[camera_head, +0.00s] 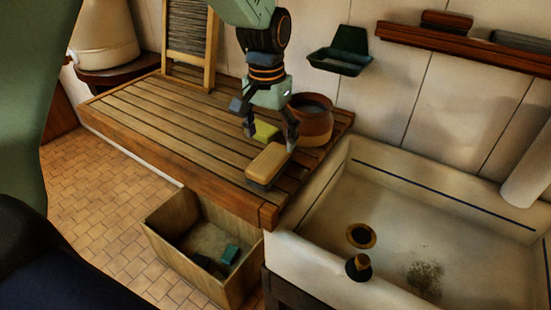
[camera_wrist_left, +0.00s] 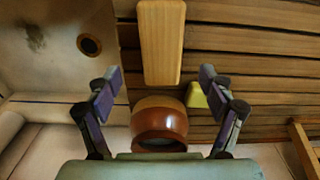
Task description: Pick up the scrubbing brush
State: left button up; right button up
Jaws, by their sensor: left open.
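The scrubbing brush (camera_head: 268,161), a pale wooden block with a darker underside, lies on the slatted wooden counter (camera_head: 170,118) near its front right edge. In the left wrist view the brush (camera_wrist_left: 161,42) shows its plain wooden back, lengthwise at top centre. My left gripper (camera_head: 270,136) is open and empty, pointing down over the counter just behind the brush. In the left wrist view the fingertips (camera_wrist_left: 162,80) are spread wider than the brush, with its near end between their lines. Contact with the brush cannot be told. My right gripper is not in view.
A brown pot (camera_head: 318,128) stands close behind the brush, and a yellow-green block (camera_head: 266,131) lies near the left gripper. The white sink (camera_head: 400,215) is to the right. A wooden crate (camera_head: 163,238) stands below on the tiled floor. A green soap dish (camera_head: 340,62) hangs on the wall.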

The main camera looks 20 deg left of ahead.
aim_at(265, 162)
pick_arm(q)
jog(key=shift+s+f+g, duration=0.15)
jog(key=shift+s+g, duration=0.25)
jog(key=shift+s+d+f, duration=0.15)
jog(key=shift+s+f, duration=0.25)
jog(key=shift+f, duration=0.2)
jog(key=f, duration=0.5)
jog(key=shift+a+f, duration=0.25)
jog(key=shift+a, duration=0.15)
jog(key=shift+f, duration=0.5)
jog(key=shift+s+d+r, duration=0.1)
jog(key=shift+s+r, duration=0.05)
jog(key=shift+s, duration=0.1)
jog(key=shift+c, duration=0.3)
jog(key=shift+w, duration=0.3)
jog(key=c, duration=0.6)
jog(key=shift+s, duration=0.2)
jog(key=c, duration=0.6)
jog(key=shift+w, duration=0.15)
jog(key=shift+c, duration=0.6)
notch_tip(265, 162, up, 10)
jog(key=shift+f, duration=0.1)
